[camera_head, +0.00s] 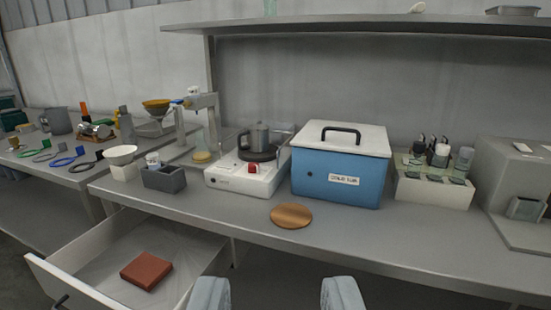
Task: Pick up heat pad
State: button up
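Two flat pieces could be the heat pad, and I cannot tell which it is. A thick reddish-brown square pad (147,270) lies flat in an open drawer at the lower left. A thin round copper-brown disc (291,216) lies on the front part of the bench top, before the blue box. My gripper (275,294) shows at the bottom edge, its two fingers wide apart with nothing between them. It is apart from both pieces, right of the drawer pad and below the disc in the picture.
The open drawer (82,287) juts out below the bench (400,233). On the bench stand a white hotplate (240,178) with a metal vessel, a blue lidded box (335,178) and a white bottle rack (432,192). A shelf (370,26) overhangs. The bench front is mostly clear.

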aim_at(147, 270)
jog(key=u, duration=1.05)
jog(key=l+z, duration=0.2)
